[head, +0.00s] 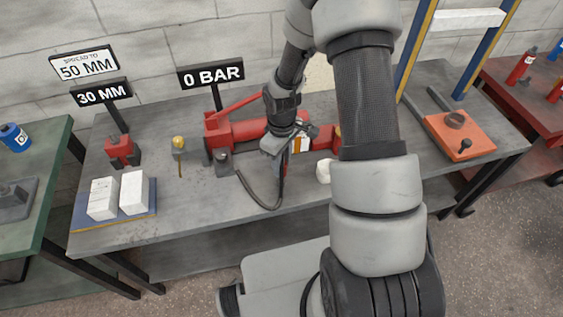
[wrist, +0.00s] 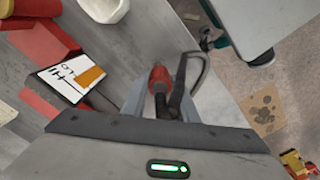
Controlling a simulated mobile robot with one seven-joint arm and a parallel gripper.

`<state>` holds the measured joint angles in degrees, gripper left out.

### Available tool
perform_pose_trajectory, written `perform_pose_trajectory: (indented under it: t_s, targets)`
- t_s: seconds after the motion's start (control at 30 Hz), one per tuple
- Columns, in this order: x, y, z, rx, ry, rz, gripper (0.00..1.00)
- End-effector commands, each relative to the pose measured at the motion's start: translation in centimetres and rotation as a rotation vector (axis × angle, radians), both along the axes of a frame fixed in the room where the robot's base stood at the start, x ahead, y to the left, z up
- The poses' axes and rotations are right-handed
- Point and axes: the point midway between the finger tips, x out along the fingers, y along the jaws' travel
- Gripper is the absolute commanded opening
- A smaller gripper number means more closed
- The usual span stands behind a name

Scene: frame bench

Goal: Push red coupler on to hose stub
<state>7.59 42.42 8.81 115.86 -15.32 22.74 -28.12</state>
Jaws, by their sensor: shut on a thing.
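The red coupler (wrist: 160,75) shows in the wrist view between the fingers of my gripper (wrist: 160,88), which is shut on it. A black hose (wrist: 182,75) runs close beside the coupler; the head view shows the hose (head: 258,200) looping along the bench front up to my gripper (head: 280,148). I cannot make out the hose stub clearly, nor whether the coupler touches it. In the head view the coupler is mostly hidden by my gripper. The red cylinder (head: 250,131) lies on the bench just behind my gripper.
A small white cup (head: 323,172) stands right of my gripper. Two white blocks (head: 133,193) sit on a blue mat at the left. Signs reading 0 BAR (head: 211,74) and 30 MM (head: 101,94) stand behind. An orange plate (head: 450,146) lies at the right. The bench front-left middle is clear.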

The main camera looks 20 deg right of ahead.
Motion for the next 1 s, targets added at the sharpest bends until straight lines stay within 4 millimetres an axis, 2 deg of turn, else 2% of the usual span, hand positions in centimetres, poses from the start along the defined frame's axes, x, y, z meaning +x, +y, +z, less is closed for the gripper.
perform_pose_trajectory:
  t_s: [1.0]
  targets:
    - [0.0,0.0,-2.7,-0.001,-0.001,0.000,0.00]
